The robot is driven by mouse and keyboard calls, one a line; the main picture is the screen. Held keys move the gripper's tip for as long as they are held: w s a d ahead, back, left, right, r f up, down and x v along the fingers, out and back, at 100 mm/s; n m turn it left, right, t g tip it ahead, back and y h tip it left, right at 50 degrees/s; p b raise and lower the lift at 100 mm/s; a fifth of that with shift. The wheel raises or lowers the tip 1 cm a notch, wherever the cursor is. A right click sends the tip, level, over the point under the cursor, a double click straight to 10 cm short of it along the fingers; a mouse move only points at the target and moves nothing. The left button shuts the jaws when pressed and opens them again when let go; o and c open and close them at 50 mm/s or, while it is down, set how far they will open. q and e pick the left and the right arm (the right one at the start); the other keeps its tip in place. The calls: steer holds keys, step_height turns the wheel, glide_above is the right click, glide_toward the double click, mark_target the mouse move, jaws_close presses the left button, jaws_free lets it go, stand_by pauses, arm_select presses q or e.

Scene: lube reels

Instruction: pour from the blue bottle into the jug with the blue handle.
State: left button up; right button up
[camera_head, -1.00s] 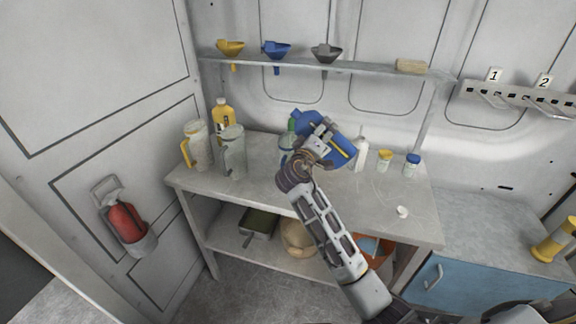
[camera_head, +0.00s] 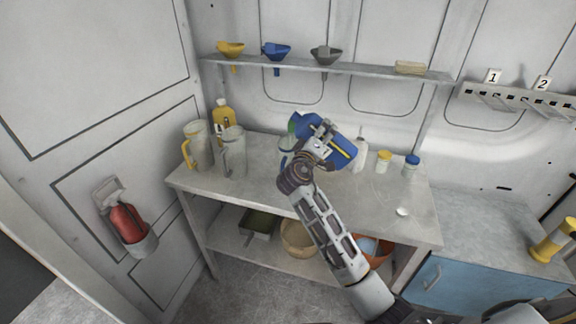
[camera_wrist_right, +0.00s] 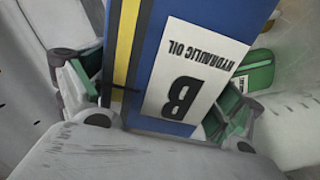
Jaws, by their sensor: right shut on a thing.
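The blue bottle (camera_head: 343,153) is in my right gripper (camera_head: 321,133) above the bench, strongly tilted with one end toward the left. In the right wrist view the bottle (camera_wrist_right: 235,45) fills the middle, with a yellow stripe and an upside-down "HYDRAULIC OIL B" label; the fingers (camera_wrist_right: 160,100) are closed on its sides. The jug with the blue handle (camera_head: 285,160) is mostly hidden behind the bottle and my right arm, at the bottle's left end. The bottle's mouth and any flow of oil cannot be made out. My left gripper is not in view.
A yellow-handled jug (camera_head: 197,146), a grey jug (camera_head: 234,153) and a yellow bottle (camera_head: 222,118) stand on the left. A white bottle (camera_head: 361,152) and small yellow-lidded (camera_head: 383,161) and blue-lidded (camera_head: 411,165) jars stand right. Funnels hang above. The front right bench is mostly clear.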

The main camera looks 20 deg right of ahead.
steer(key=shift+s+d+r+n+p, duration=0.15)
steer(key=shift+r+n+p, duration=0.1)
steer(key=shift+n+p, duration=0.35)
stand_by(0.6)
steer(key=shift+d+r+n+p, duration=0.1)
steer(key=shift+r+n+p, duration=0.15)
steer(key=shift+p, duration=0.65)
steer(key=shift+s+f+n, duration=0.1)
steer(key=shift+n, duration=0.15)
